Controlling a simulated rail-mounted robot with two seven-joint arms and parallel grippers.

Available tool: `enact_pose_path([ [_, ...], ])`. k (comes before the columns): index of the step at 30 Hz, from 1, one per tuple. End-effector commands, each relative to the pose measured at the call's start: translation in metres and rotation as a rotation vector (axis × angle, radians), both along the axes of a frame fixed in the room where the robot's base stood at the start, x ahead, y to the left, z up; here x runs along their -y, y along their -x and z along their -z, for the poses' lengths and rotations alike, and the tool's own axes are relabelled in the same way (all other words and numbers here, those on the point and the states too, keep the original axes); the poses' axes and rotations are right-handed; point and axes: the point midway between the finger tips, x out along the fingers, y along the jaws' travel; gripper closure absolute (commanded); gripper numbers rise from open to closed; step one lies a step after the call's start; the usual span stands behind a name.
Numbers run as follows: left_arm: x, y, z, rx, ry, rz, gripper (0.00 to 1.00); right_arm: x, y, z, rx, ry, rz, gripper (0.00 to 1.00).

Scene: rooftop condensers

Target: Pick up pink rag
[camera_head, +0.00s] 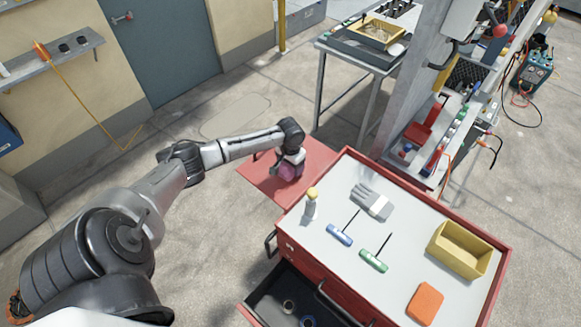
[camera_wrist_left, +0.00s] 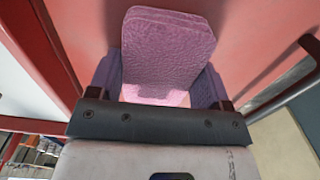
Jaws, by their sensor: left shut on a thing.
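The pink rag (camera_wrist_left: 168,50) is a folded, textured pad between the fingers of my left gripper (camera_wrist_left: 163,90) in the left wrist view. In the head view my left gripper (camera_head: 288,172) is over the red side shelf of the tool cart, with the pink rag (camera_head: 287,171) at its tip. The gripper is shut on the rag. Whether the rag still touches the shelf is not clear. My right gripper is not in view.
The red side shelf (camera_head: 262,182) adjoins the cart top (camera_head: 335,265). A drawer (camera_head: 270,300) stands open below.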

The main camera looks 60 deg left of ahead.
Motion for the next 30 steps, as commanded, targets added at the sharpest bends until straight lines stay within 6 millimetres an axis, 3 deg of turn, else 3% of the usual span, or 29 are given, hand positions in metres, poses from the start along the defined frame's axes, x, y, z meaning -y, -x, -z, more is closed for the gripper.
enact_pose_path([
  [13,0.000,0.000,-0.006,0.002,-0.001,0.000,0.51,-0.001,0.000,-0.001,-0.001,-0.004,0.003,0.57],
  [17,-0.001,0.000,-0.020,0.002,-0.002,0.001,0.51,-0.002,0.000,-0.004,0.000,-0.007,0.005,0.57],
  [21,-0.001,-0.001,-0.046,0.003,-0.001,0.001,0.51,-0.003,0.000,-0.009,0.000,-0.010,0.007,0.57],
  [30,0.046,-0.047,-0.080,0.004,0.004,0.001,0.51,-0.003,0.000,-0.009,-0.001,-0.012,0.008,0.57],
])
